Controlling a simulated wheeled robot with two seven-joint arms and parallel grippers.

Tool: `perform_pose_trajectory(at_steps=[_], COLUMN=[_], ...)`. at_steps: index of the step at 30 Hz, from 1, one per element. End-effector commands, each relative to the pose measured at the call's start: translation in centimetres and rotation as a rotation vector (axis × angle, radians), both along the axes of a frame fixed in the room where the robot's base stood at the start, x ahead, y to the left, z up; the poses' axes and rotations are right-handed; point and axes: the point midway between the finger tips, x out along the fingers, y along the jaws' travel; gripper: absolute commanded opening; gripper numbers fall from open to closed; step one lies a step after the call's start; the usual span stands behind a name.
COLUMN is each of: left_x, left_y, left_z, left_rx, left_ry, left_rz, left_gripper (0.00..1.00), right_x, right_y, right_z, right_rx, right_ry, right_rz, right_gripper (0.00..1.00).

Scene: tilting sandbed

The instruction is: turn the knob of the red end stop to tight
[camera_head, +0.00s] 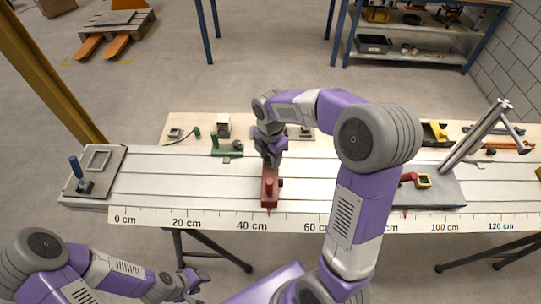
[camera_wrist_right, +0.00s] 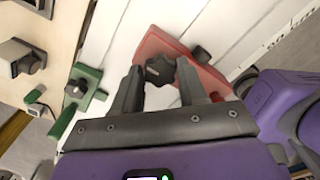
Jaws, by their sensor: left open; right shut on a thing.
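The red end stop (camera_head: 269,190) lies across the white slatted bed, its pointer end near the 45 cm region of the scale. My right gripper (camera_head: 271,160) reaches down at its far end. In the right wrist view the red end stop (camera_wrist_right: 190,62) shows with a dark lobed knob (camera_wrist_right: 160,70) between my fingers, which are shut on it. A second small dark knob (camera_wrist_right: 201,54) sticks out of the stop's side. The knob's tight or loose marking cannot be made out. My left gripper (camera_head: 188,282) is open and empty, low in front of the bed.
A green stop (camera_head: 227,147) stands left of the red one at the bed's far edge. A grey plate with a blue-handled post (camera_head: 85,186) is at the left end. A grey plate with an inclined metal post (camera_head: 470,145) is at the right. The bed between is mostly clear.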

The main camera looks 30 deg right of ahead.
Motion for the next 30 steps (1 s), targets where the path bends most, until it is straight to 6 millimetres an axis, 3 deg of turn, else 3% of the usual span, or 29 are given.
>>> perform_pose_trajectory(at_steps=[11,30], left_x=[0.0,0.0], left_y=[0.0,0.0], left_z=[0.6,2.1], left_rx=[0.000,0.000], left_ry=[0.000,0.000], left_rz=[0.000,0.000], left_gripper=[0.43,0.43], right_x=[0.0,0.0], right_y=[0.0,0.0], right_z=[0.1,0.1], right_rx=[0.000,0.000], right_ry=[0.000,0.000], right_rz=[-0.149,-0.742], right_gripper=[0.11,0.11])
